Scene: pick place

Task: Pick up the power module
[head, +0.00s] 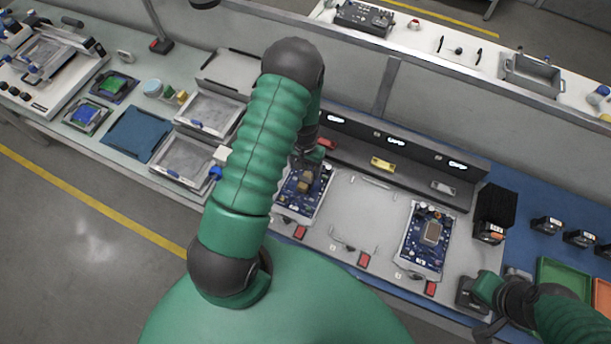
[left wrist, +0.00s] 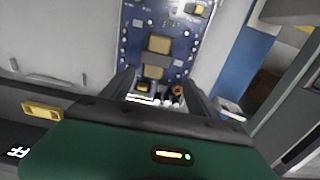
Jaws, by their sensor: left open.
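No part is clearly marked as the power module; I cannot tell which one it is. A blue circuit board (head: 298,205) with tan block-like parts lies in the left bay of the fixture, partly hidden by my left arm. In the left wrist view the board (left wrist: 183,40) lies just beyond my left gripper (left wrist: 160,92), whose fingers are apart with nothing clearly held. In the head view this gripper (head: 309,160) is over the board's far end, mostly hidden. A second blue board (head: 428,240) carries a grey block. My right gripper (head: 478,296) is low at right, its jaws unclear.
A black block (head: 494,205) and several small black units (head: 546,225) stand on the blue mat at right, near a green tray (head: 563,275). A ledge with lit displays (head: 397,142) runs behind the boards. Metal trays (head: 187,160) stand left. The middle bay (head: 360,215) is clear.

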